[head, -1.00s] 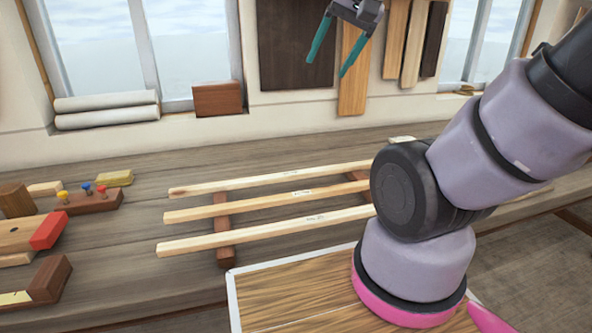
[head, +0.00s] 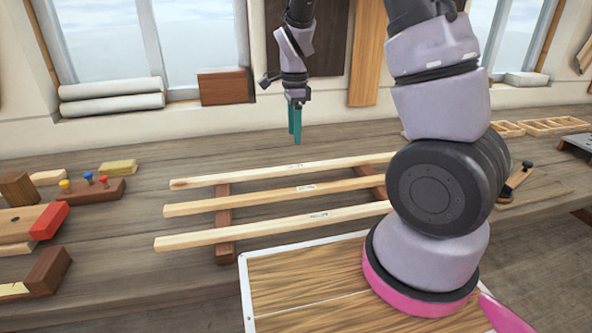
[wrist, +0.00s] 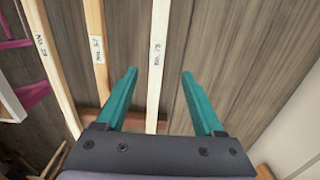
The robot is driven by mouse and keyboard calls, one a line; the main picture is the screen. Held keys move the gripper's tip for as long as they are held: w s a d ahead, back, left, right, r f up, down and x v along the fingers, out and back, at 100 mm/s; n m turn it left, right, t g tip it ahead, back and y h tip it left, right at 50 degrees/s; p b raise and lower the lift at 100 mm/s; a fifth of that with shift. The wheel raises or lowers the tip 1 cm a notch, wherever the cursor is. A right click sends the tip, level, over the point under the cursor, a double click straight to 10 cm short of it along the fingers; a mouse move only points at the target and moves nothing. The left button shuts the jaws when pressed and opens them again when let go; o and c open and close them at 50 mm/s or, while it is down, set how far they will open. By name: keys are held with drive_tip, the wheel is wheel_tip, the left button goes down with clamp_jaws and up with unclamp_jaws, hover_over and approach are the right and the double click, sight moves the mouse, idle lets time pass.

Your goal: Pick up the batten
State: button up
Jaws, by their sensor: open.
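Three pale wooden battens lie side by side: a far batten (head: 270,175), a middle batten (head: 260,200) and a near batten (head: 265,231). The middle batten (wrist: 95,40) and near batten (wrist: 43,50) lie left of the fingers. My arm hides the battens' right ends in the head view.
The battens rest across two reddish-brown bearers (head: 224,216) on the wooden bench (head: 120,225). Wooden blocks and a peg block (head: 95,192) with coloured pegs stand at left. A brown block (head: 224,87) and white rolls (head: 112,97) sit by the window. The bench behind the battens is mostly clear.

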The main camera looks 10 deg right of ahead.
hover_over(296, 166)
wheel_tip(296, 166, down, 6)
drive_tip(key=shift+w+a+r, duration=0.15)
drive_tip(key=shift+r, duration=0.1)
drive_tip(key=f, duration=0.5)
drive_tip(key=shift+s, duration=0.2)
clamp_jaws()
